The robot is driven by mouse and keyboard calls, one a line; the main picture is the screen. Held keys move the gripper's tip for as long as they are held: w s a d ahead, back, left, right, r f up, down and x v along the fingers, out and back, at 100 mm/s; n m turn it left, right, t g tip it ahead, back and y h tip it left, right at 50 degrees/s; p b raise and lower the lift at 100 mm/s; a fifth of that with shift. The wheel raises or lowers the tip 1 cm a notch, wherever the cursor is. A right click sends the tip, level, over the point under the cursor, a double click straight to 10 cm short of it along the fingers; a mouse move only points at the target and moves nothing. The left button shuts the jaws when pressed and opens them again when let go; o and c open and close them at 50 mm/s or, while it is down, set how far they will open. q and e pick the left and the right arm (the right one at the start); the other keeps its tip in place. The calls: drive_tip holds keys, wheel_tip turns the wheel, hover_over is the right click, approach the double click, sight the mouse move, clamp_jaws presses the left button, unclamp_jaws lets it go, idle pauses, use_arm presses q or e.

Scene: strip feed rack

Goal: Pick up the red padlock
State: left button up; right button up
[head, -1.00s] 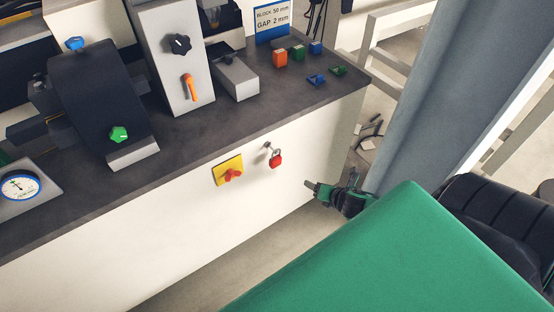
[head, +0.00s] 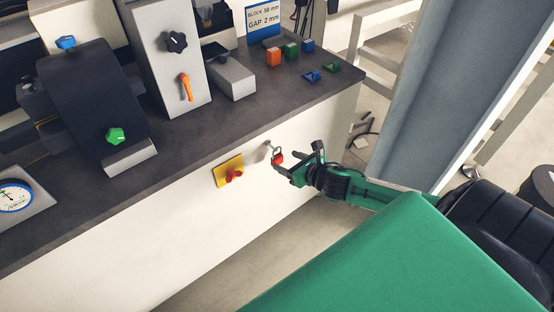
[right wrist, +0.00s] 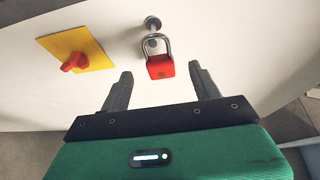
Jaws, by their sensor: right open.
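The red padlock (head: 278,158) hangs by its metal shackle from a peg (head: 266,147) on the white front panel below the worktop. In the right wrist view the padlock (right wrist: 160,67) hangs upright, its shackle around the peg (right wrist: 152,23). My right gripper (head: 298,164) is open in front of the panel, close to the padlock. In the right wrist view its two fingers (right wrist: 160,82) point at the panel, with the padlock between them in the picture and a little beyond the tips. The padlock does not look gripped. My left gripper is not in view.
A yellow plate with a red rotary switch (head: 230,171) is on the panel left of the padlock; it also shows in the right wrist view (right wrist: 76,50). The dark worktop (head: 215,124) overhangs above, with small coloured blocks (head: 290,50). A grey column (head: 437,85) stands at right.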

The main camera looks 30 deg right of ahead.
sight(277, 156)
drive_tip(key=shift+x, duration=1.6)
drive_tip(key=x, duration=0.4)
drive_tip(key=shift+w+a+f, duration=0.1)
drive_tip(key=shift+w, duration=0.1)
drive_tip(key=shift+c, duration=0.4)
drive_tip(key=c, duration=1.1)
